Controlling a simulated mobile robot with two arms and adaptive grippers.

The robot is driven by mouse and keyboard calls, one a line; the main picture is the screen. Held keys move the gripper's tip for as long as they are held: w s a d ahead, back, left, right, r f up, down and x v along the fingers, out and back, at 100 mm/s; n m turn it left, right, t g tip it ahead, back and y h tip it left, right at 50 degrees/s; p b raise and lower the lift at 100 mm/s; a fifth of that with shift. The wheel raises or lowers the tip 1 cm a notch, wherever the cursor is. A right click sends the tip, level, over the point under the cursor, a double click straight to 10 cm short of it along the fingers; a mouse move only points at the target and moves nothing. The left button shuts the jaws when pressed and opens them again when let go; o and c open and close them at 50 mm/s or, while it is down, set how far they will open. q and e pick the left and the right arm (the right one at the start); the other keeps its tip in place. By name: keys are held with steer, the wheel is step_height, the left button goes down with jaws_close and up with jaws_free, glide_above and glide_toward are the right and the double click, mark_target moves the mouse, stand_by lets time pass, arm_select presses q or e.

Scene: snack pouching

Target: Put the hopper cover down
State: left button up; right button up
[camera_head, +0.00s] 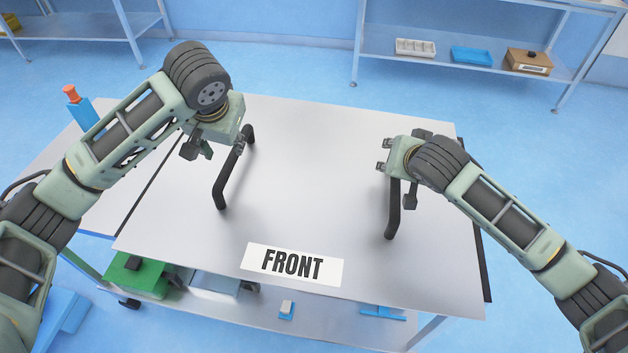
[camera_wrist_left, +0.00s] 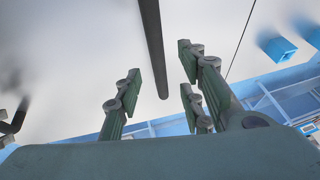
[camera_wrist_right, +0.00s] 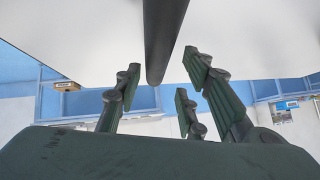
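The hopper cover (camera_head: 310,190) is a wide, flat grey plate with a white "FRONT" label (camera_head: 293,265) at its near edge. It lies flat with two dark bar handles, the left handle (camera_head: 222,189) and the right handle (camera_head: 393,215). My left gripper (camera_head: 215,146) is at the far part of the left handle. In the left wrist view the handle (camera_wrist_left: 153,45) runs between its spread fingers. My right gripper (camera_head: 388,160) is at the far end of the right handle. In the right wrist view that handle (camera_wrist_right: 162,40) also lies between spread fingers. What supports the cover is mostly hidden.
A green box (camera_head: 140,275) is on a lower shelf. Shelves with trays and a brown box (camera_head: 528,62) stand at the back.

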steer(key=shift+s+r, duration=0.1)
arm_select(q)
steer(key=v, duration=0.3)
steer(key=shift+s+r, duration=0.2)
steer(key=shift+r, duration=0.1)
arm_select(e)
steer(key=v, duration=1.1)
steer(key=shift+s+r, duration=0.25)
